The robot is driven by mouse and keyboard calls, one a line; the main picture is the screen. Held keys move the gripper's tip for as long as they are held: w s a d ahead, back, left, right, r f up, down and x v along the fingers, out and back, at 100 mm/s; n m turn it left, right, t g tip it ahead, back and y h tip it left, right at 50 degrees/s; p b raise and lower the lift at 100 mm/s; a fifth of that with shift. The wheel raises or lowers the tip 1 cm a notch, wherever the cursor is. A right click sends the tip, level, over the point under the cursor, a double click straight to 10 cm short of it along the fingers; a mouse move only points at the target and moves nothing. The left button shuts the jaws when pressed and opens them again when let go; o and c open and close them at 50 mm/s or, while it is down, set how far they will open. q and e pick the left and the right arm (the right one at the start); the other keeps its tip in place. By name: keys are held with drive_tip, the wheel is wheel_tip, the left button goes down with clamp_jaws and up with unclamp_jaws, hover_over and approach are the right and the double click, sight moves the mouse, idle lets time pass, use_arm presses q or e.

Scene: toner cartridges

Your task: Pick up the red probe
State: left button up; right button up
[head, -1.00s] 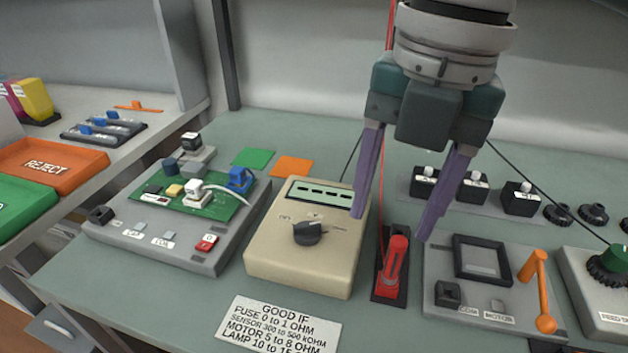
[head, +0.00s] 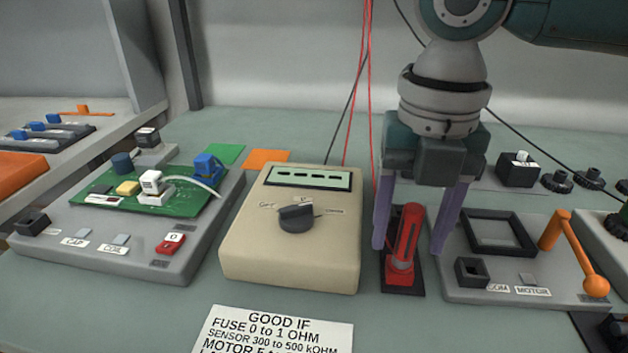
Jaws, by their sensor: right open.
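The red probe (head: 407,240) stands nearly upright in a black holder (head: 405,290) on the bench, just right of the beige meter (head: 290,245). My right gripper (head: 410,248) points down with its two purple fingers apart, one to the left and one to the right of the probe. The jaws are open. Whether the fingers touch the probe cannot be told. Red leads (head: 368,90) hang down behind the meter. My left gripper does not show.
The grey motor fixture (head: 520,260) with an orange lever (head: 560,245) stands close on the right. A grey board fixture (head: 125,225) lies left of the meter. A printed limits card (head: 275,335) lies in front. Black switch blocks (head: 518,170) stand behind.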

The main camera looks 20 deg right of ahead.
drive_tip(key=shift+f, duration=0.75)
clamp_jaws()
